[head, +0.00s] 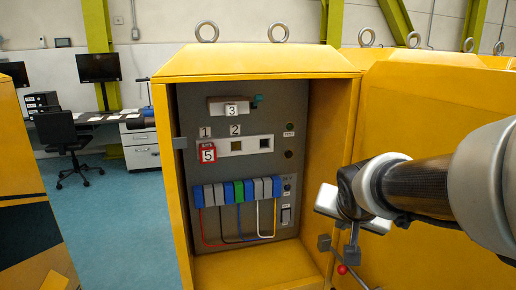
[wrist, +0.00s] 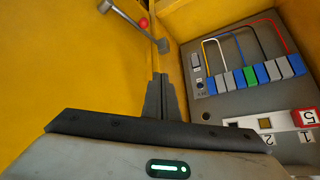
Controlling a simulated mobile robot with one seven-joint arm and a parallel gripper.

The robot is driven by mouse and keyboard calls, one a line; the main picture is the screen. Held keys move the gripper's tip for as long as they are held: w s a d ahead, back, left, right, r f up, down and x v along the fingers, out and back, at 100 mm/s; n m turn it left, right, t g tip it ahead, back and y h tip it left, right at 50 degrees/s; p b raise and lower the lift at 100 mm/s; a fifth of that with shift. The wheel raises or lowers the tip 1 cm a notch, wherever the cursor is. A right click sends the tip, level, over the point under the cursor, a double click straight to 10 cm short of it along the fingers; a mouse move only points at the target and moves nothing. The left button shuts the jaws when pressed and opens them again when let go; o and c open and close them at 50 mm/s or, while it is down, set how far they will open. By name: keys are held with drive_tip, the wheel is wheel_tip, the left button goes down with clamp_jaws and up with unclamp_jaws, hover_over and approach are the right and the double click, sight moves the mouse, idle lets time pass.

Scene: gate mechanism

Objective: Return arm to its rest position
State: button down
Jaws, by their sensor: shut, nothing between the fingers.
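My arm reaches in from the right in the head view. My gripper (head: 350,238) hangs in front of the right side of the open yellow cabinet (head: 262,65), near its open door (head: 440,110). In the wrist view my gripper (wrist: 160,80) has its fingers together with nothing between them. The grey panel (head: 220,165) inside the cabinet is apart from the fingers. It carries a red tag marked 5 (head: 208,153), labels 1, 2 and 3, and a row of blue, grey and green blocks (head: 238,191).
A lever with a red knob (head: 342,269) sits close below my gripper and also shows in the wrist view (wrist: 143,22). Another yellow cabinet (head: 30,180) stands at the left. Blue floor (head: 120,230) is free between them. A desk chair (head: 70,145) stands further back.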

drive_tip(key=s+a+n+g+y, duration=0.1)
drive_tip(key=s+a+n, duration=0.2)
drive_tip(key=s, duration=0.7)
drive_tip(key=s+a+n+g+y, duration=0.1)
drive_tip(key=s+a+n+g, duration=0.1)
drive_tip(key=s, duration=0.7)
wheel_tip(320, 180, up, 16)
drive_tip(key=p, duration=1.5)
drive_tip(key=shift+p, duration=0.4)
drive_tip(key=shift+w, duration=0.1)
